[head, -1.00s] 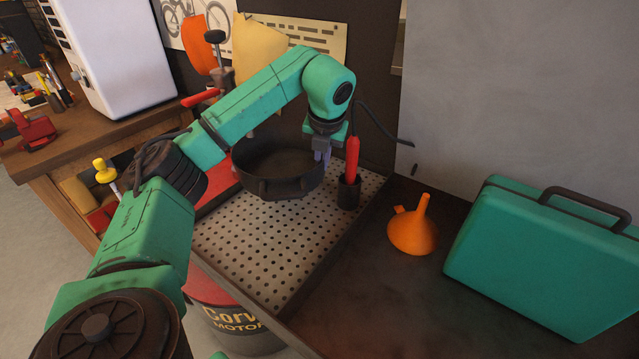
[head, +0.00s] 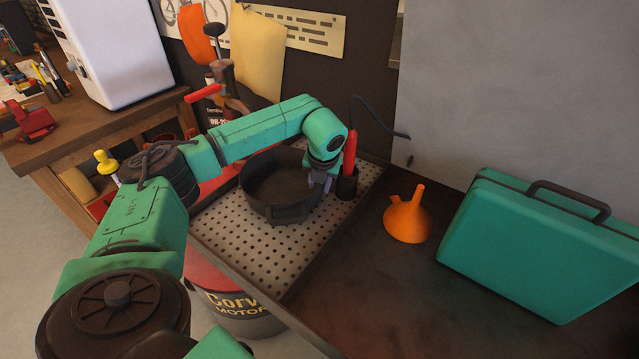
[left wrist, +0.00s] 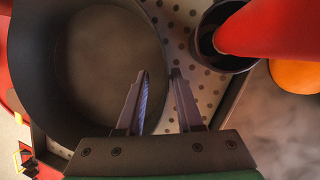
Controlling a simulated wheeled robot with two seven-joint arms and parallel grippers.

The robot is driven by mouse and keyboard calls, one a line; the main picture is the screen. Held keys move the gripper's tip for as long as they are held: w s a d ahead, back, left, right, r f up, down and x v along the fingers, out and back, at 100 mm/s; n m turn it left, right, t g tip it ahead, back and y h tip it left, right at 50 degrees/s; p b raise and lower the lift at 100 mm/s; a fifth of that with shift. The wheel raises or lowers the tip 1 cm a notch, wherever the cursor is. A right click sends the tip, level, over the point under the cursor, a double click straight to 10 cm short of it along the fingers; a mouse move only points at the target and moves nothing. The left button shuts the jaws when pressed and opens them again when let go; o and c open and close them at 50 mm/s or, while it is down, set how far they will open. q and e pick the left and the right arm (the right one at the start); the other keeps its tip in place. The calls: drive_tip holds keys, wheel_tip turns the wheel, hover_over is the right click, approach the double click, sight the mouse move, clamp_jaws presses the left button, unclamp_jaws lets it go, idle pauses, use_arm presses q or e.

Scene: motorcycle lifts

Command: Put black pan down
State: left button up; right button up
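The black pan (head: 270,185) is a round, dark, shallow vessel. It appears to rest level on the perforated grey panel (head: 232,238) in the head view. My left gripper (head: 322,180) is at the pan's right rim, pointing down. In the left wrist view the pan (left wrist: 75,60) fills the upper left. My left gripper's fingers (left wrist: 160,72) stand apart there, one inside the pan and one outside, with the rim between them. A gap shows beside the outer finger. My right gripper is not in view.
A black cup (head: 346,184) with a red-handled tool (head: 350,152) stands close right of the pan. An orange funnel (head: 407,218) and a green case (head: 535,245) sit on the dark bench top (head: 385,290). Bare panel lies in front of the pan.

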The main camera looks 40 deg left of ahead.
use_arm(q)
drive_tip(key=shift+w, duration=0.1)
drive_tip(key=shift+r, duration=0.25)
drive_tip(key=b+v, duration=0.3)
drive_tip(key=v, duration=0.8)
drive_tip(key=shift+r+b, duration=0.3)
drive_tip(key=shift+r, duration=0.05)
